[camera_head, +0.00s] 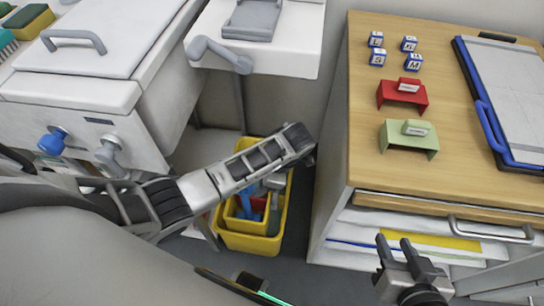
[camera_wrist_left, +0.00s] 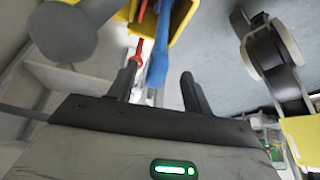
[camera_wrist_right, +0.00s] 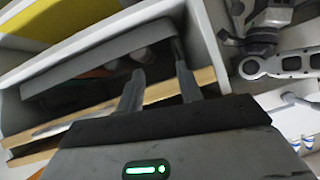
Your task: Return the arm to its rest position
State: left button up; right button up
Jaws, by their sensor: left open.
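My left arm (camera_head: 235,170) reaches in from the left in the head view, its far end over a yellow bin (camera_head: 247,243) on the floor. My left gripper (camera_wrist_left: 160,78) is open in the left wrist view. A blue-handled thing (camera_wrist_left: 158,60) shows between its fingers; whether it touches them I cannot tell. My right gripper (camera_head: 395,244) is in front of the wooden-topped cabinet (camera_head: 460,165), beside its drawers. Its fingers are apart with nothing seen between them in the head view; they also show in the right wrist view (camera_wrist_right: 158,62).
Lettered blocks (camera_head: 379,57), a red stand (camera_head: 402,94), a green stand (camera_head: 408,138) and a blue-edged clipboard (camera_head: 510,95) lie on the cabinet. A white unit (camera_head: 90,90) with taps stands at left. A grey tray (camera_head: 253,20) sits on a white shelf.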

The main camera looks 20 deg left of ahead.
pick_arm(q)
jog(key=p+v, duration=0.1)
jog(key=v, duration=0.8)
pick_arm(e)
jog(key=shift+w+d+r, duration=0.15)
jog(key=shift+w+r, duration=0.1)
jog(key=shift+r, duration=0.2)
pick_arm(q)
jog(key=shift+s+f, duration=0.1)
jog(key=s+m+t+h, duration=0.2)
jog(key=s+m+h, duration=0.2)
jog(key=s+m, duration=0.65)
jog(key=s+a+r+m+t, duration=0.3)
jog(key=s+a+r+m, duration=0.3)
jog(key=m, duration=0.7)
jog(key=w+d+m+t+h+p, duration=0.1)
jog(key=w+d+t+h+p, duration=0.1)
jog(key=w+d+t+h, duration=0.2)
jog(key=w+d+t, duration=0.2)
jog(key=d+t, duration=0.1)
jog(key=shift+t+p, duration=0.3)
jog(key=shift+p, duration=0.1)
pick_arm(e)
jog(key=shift+s+d+r+g, duration=0.15)
jog(key=shift+r+g, duration=0.15)
